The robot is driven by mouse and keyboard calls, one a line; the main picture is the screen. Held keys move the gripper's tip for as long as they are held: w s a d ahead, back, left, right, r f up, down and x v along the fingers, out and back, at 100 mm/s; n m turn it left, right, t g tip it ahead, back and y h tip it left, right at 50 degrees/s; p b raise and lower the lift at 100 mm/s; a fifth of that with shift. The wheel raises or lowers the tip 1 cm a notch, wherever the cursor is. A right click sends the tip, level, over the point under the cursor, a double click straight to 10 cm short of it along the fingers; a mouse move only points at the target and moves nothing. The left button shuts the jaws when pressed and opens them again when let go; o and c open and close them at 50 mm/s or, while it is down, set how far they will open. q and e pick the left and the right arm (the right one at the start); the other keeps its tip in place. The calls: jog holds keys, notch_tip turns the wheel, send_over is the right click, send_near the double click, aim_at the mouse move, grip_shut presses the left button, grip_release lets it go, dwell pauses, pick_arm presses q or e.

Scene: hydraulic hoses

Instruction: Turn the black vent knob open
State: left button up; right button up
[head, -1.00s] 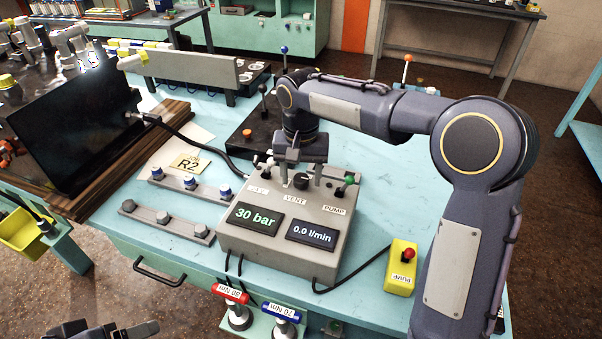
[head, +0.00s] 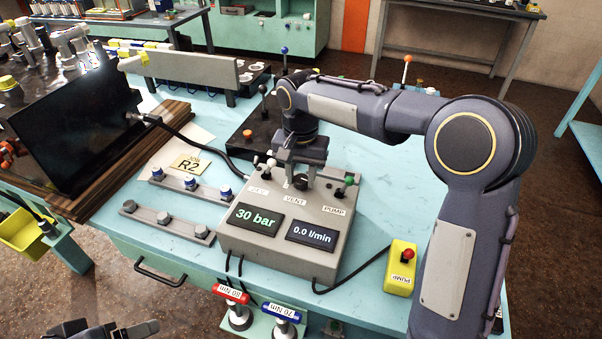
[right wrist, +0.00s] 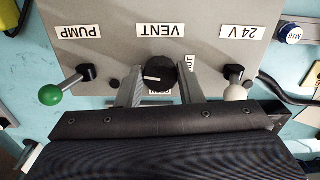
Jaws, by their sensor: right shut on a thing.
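The black vent knob (head: 300,181) stands on top of the grey control box (head: 262,247), below the VENT label's side facing the back. In the right wrist view the knob (right wrist: 158,75) is round, with a white pointer line lying nearly level in the picture. My right gripper (head: 301,174) points down over the box and is shut on the knob, one finger on each side; its fingers also show in the right wrist view (right wrist: 161,86). Small lettering beside the knob is partly hidden. My left gripper (head: 108,330) is cut off at the bottom left, away from the box.
A green-tipped lever (right wrist: 50,95) and a white-tipped lever (right wrist: 235,93) stand close on either side of the fingers. The box's displays (head: 257,219) read 30 bar and 0.0 l/min. A yellow pump pendant (head: 401,268) lies to the right on the turquoise bench.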

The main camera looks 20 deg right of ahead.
jog(key=m+p, duration=0.1)
jog(key=m, duration=0.3)
jog(key=shift+r, duration=0.1)
jog(key=m+p, duration=0.1)
jog(key=m, duration=0.3)
jog(key=shift+w+a, duration=0.1)
jog(key=m+p, duration=0.1)
jog(key=m, duration=0.3)
jog(key=shift+w+m, duration=0.1)
jog(key=shift+m, duration=0.2)
jog(key=shift+m+p, duration=0.6)
jog(key=shift+m, duration=1)
jog(key=o, duration=1)
jog(key=shift+c, duration=0.2)
